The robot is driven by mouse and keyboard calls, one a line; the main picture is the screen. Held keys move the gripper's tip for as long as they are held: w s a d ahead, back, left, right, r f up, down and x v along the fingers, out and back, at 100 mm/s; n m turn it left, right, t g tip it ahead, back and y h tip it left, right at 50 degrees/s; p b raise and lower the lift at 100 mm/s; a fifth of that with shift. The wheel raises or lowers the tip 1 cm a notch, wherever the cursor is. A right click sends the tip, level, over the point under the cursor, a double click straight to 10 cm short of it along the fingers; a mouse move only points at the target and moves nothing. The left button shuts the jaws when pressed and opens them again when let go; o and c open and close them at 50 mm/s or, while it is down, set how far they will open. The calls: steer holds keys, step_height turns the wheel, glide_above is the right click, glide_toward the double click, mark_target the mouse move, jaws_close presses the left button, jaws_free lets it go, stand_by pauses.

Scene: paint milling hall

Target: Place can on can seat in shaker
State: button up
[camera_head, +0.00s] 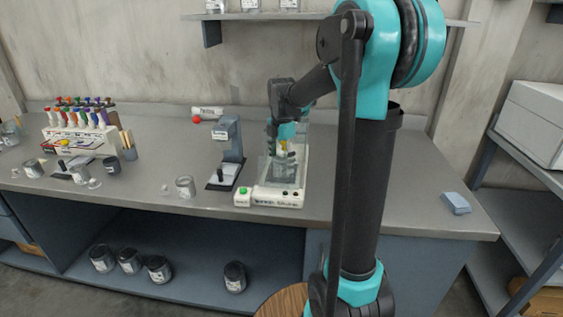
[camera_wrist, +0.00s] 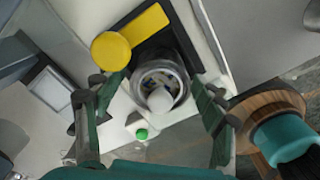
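The shaker (camera_head: 278,196) is a white-based machine with a clear enclosure on the bench, and a green button at its front left. The can (camera_wrist: 160,88), a round metal can, is inside it, on or just over the black seat area (camera_wrist: 152,52); exact contact is hard to tell. A pale rounded shape covers part of its top. My gripper (camera_wrist: 158,102) reaches into the enclosure with its green fingers on either side of the can. Gaps show between both fingers and the can, so it looks open. A yellow clamp piece (camera_wrist: 145,25) with a round knob lies beside the can.
A grey bench instrument (camera_head: 230,140) stands left of the shaker, with a small jar (camera_head: 185,187) nearby. A rack of coloured bottles (camera_head: 80,130) is at far left. Several dark cans are on the lower shelf. The bench right of my arm is mostly clear, except blue cloths (camera_head: 455,203).

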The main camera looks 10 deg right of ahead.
step_height(320, 180, up, 12)
steer(key=shift+r, duration=0.15)
stand_by(0.7)
stand_by(1.9)
